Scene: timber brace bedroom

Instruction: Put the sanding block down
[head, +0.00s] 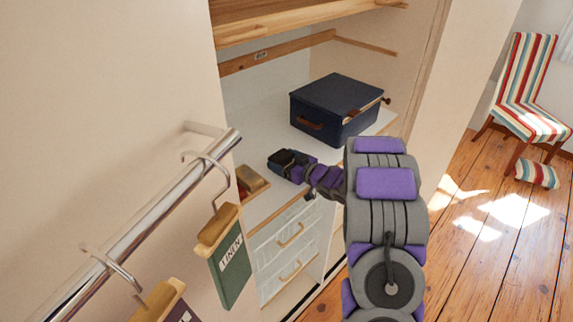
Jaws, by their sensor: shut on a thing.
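My gripper (276,161) is at the end of my arm, over the white shelf surface (268,124) of the built-in cupboard. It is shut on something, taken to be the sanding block. The held block is small and dark at the fingers, and its outline is hard to tell from the gripper itself. I cannot tell whether it touches the surface. A tan and brown wooden object (252,182) lies at the left front of the surface, just left of and below my gripper, apparently apart from it.
A navy storage box (338,100) stands behind and right of my gripper. A timber shelf (290,22) is above. White drawers (291,247) are below. A metal rail (150,225) with a hanging green linen tag (231,262) is at the left. A striped chair (527,90) stands far right.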

